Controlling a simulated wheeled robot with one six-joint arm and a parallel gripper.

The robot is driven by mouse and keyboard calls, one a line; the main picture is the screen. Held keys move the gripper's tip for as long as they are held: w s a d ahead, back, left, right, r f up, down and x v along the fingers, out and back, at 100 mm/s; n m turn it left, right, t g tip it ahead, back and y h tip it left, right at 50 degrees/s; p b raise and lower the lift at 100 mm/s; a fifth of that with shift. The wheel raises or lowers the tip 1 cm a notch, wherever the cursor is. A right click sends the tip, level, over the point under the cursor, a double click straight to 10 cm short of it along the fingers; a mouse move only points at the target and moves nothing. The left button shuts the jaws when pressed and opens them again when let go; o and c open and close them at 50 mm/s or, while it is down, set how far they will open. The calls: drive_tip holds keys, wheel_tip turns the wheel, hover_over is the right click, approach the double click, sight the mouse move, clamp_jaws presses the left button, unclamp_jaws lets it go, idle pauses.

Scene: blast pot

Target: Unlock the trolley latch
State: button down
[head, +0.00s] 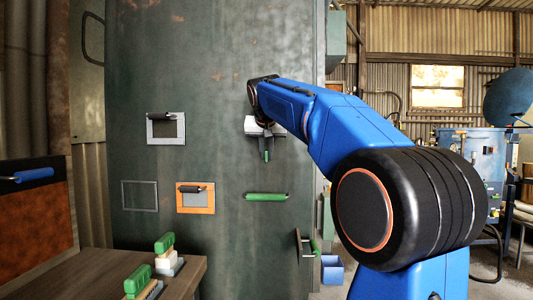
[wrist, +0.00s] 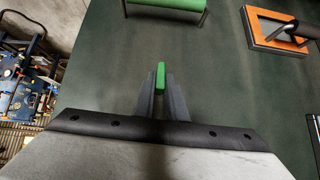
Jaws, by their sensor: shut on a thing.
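My gripper (head: 266,142) is in front of the large dark green metal panel (head: 225,120), at its upper right. Its fingers point down and are shut on a narrow green piece (head: 267,156). In the wrist view the green piece (wrist: 160,75) sticks up between the two grey fingertips (wrist: 160,95). What the piece belongs to is hidden by the gripper. Lower on the panel is a horizontal green bar handle (head: 266,196), apart from the fingers. A handle with a green grip (head: 314,245) sits at the panel's lower right edge. I cannot tell which part is the trolley latch.
An orange-framed plate (head: 195,198) and a grey-framed plate (head: 165,128), each with a black handle, are on the panel. A wooden table (head: 195,268) at lower left bears green-topped pieces (head: 164,244). A blue bin (head: 332,270) stands on the floor right of the panel.

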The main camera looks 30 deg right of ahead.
drive_tip(key=shift+h, duration=0.3)
drive_tip(key=n+g+h, duration=0.2)
drive_tip(key=h, duration=0.1)
drive_tip(key=shift+w+a, duration=0.15)
drive_tip(key=shift+a, duration=0.1)
drive_tip(key=shift+w+a+f+n+g+h, duration=0.15)
drive_tip(key=shift+n+g+h, duration=0.25)
drive_tip(key=shift+n+h, duration=0.95)
drive_tip(key=shift+s+d+f+n+g+h, duration=0.15)
drive_tip(key=shift+n+g+h, duration=0.25)
drive_tip(key=shift+n+h, duration=0.9)
drive_tip(key=shift+w+a+f+n+g+h, duration=0.15)
drive_tip(key=shift+f+n+g+h, duration=0.4)
drive_tip(key=shift+h, duration=1.3)
drive_tip(key=shift+r+n, duration=0.3)
drive_tip(key=c, duration=1.8)
unclamp_jaws()
